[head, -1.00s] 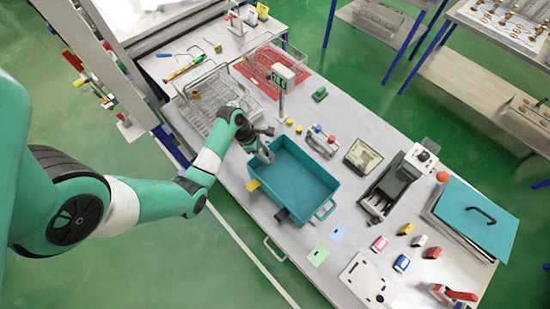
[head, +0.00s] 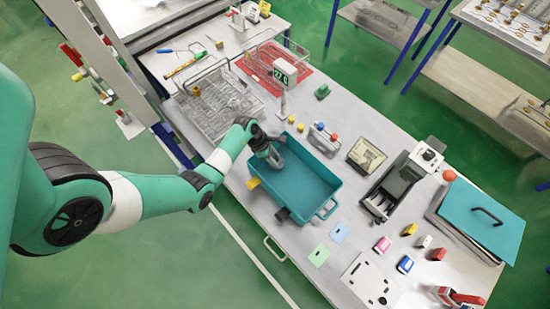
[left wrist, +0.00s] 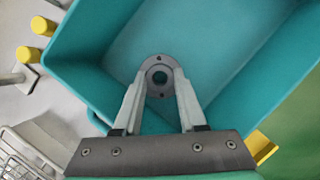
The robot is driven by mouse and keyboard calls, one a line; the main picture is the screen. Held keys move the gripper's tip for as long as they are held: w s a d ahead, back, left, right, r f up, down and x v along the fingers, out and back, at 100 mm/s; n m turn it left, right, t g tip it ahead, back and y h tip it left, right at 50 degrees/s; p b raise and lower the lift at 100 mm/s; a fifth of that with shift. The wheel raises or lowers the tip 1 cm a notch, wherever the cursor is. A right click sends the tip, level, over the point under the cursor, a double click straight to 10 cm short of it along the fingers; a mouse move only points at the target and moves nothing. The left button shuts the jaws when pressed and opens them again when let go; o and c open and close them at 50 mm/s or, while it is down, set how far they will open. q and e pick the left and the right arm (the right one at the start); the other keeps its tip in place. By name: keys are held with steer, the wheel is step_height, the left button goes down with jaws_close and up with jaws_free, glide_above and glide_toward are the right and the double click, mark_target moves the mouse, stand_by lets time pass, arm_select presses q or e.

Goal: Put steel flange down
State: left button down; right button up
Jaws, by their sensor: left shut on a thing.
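The steel flange (left wrist: 159,76) is a small grey ring with a central hole, seen in the left wrist view. My left gripper (left wrist: 158,82) is shut on it, with one finger on each side. The gripper also shows in the head view (head: 274,160), over the left end of the teal bin (head: 318,177). The flange is over the bin's inside near that end; whether it touches the bin floor I cannot tell. The rest of the bin appears empty. My right gripper is not in view.
Wire baskets (head: 222,103) stand behind the bin at the left. A display on a post (head: 284,75) rises close behind the bin. Yellow buttons (head: 291,119), a black device (head: 395,186) and a teal-lidded box (head: 480,220) stand on the table. Coloured cards (head: 339,233) lie in front.

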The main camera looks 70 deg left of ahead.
arm_select(q)
steer(key=shift+f, duration=0.5)
steer(key=shift+c, duration=2.4)
jaws_free()
steer(key=p+v, duration=0.3)
steer(key=v, duration=1)
steer(key=shift+w, duration=0.2)
steer(key=shift+r, duration=0.2)
